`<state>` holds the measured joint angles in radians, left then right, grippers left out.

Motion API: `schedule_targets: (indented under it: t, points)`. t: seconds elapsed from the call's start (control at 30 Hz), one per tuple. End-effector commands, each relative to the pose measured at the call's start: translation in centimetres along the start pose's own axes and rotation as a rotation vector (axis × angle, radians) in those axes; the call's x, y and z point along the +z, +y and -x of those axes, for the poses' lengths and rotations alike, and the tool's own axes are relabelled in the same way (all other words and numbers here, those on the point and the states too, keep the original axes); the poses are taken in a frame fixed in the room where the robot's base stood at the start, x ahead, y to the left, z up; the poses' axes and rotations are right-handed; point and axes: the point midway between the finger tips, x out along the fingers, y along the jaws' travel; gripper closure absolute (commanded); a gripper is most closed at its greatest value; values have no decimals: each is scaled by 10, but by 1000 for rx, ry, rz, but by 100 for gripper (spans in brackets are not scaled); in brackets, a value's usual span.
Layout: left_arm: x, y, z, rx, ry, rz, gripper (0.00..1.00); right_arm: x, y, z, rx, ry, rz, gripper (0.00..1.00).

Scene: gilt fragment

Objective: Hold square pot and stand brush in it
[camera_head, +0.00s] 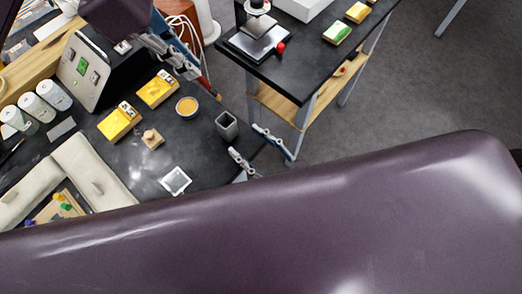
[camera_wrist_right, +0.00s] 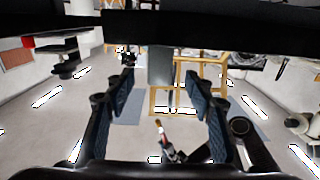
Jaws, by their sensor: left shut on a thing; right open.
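The square pot (camera_head: 228,125) is dark grey and stands upright near the edge of the black table. In the right wrist view the pot (camera_wrist_right: 160,65) is between and beyond my open fingers, with a gap on each side. My right gripper (camera_head: 246,140) is open beside the pot, its fingers pointing toward it. My left gripper (camera_head: 188,66) is shut on the thin brush (camera_head: 208,88), which is tilted with its tip toward the pot, apart from it and to its upper left. The brush tip (camera_wrist_right: 159,126) also shows in the right wrist view.
A round dish of yellow stuff (camera_head: 187,107), a small wooden block (camera_head: 152,139) and yellow boxes (camera_head: 119,122) lie left of the pot. White jars (camera_head: 38,108) stand at far left. A second black table (camera_head: 310,55) is at upper right.

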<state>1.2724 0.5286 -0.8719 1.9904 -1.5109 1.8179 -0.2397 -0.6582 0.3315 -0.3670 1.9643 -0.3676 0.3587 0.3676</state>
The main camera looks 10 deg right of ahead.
Motion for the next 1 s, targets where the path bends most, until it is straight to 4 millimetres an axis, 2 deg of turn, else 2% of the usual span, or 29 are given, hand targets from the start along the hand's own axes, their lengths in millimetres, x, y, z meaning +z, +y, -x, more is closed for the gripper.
schedule_targets:
  t: [0.03, 0.2, 0.4, 0.6, 0.83, 1.0]
  points:
    - [0, 0, 0, 0, 0, 0, 100, -1, 0, -12, 0, 4, 1, 51]
    - [0, 0, 0, 0, 0, 0, 100, 0, 0, -43, 0, 2, 1, 51]
    - [0, 0, 0, 0, 0, 0, 100, 0, 0, -69, 0, 0, 0, 51]
    - [0, 0, 0, 0, 0, 0, 100, 1, 0, -78, 0, -2, 0, 51]
    - [0, 0, 0, 0, 0, 0, 100, 1, 0, -78, 0, -3, 0, 51]
    - [0, 0, 0, 0, 0, 0, 100, 1, 0, -78, 0, -2, 0, 68]
